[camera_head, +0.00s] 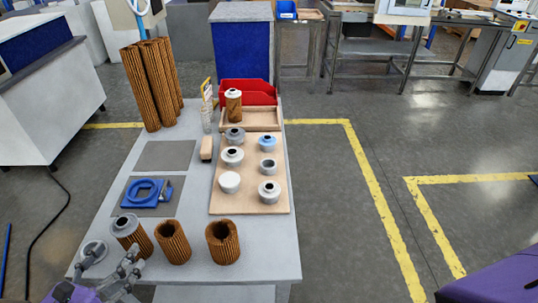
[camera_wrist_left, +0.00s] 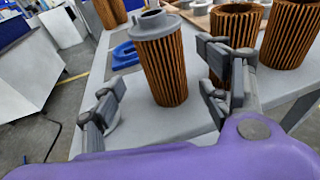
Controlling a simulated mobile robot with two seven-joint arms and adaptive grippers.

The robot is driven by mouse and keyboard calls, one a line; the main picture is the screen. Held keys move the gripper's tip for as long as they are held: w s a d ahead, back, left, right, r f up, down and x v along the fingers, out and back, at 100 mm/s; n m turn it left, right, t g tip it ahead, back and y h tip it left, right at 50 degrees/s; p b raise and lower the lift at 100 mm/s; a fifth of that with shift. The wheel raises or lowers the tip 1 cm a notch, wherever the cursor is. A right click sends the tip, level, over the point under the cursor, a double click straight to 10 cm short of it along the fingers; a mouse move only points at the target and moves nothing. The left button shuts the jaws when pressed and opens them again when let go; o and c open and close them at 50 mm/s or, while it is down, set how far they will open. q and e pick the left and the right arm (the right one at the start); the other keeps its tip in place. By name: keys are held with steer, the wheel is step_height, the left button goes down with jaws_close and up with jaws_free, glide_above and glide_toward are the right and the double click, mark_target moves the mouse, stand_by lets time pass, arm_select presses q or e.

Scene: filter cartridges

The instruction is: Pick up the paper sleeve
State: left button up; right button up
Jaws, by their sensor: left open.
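Three brown pleated paper sleeves stand upright along the table's near edge. The left one (camera_head: 139,243) carries a grey end cap (camera_head: 125,223) with a raised neck; the middle one (camera_head: 173,243) and the right one (camera_head: 222,243) are open at the top. My left gripper (camera_head: 112,267) is open and empty at the near left corner, close to the capped sleeve. In the left wrist view the capped sleeve (camera_wrist_left: 163,72) shows beyond and between the spread fingers (camera_wrist_left: 165,95); I cannot tell whether they touch it. My right gripper is not in view.
A grey disc-shaped part (camera_head: 94,250) lies by my left fingers. A blue ring tool (camera_head: 144,190) rests on a dark mat. A wooden board (camera_head: 245,205) holds several caps. A red bin (camera_head: 247,92) and tall pleated sleeves (camera_head: 140,90) stand at the back.

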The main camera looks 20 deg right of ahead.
mark_target(132, 236)
arm_select(q)
steer(key=p+x, duration=0.1)
steer(key=x, duration=0.5)
steer(key=shift+w+d, duration=0.15)
steer(key=shift+d, duration=0.15)
steer(key=shift+c, duration=0.6)
steer(key=c, duration=1.1)
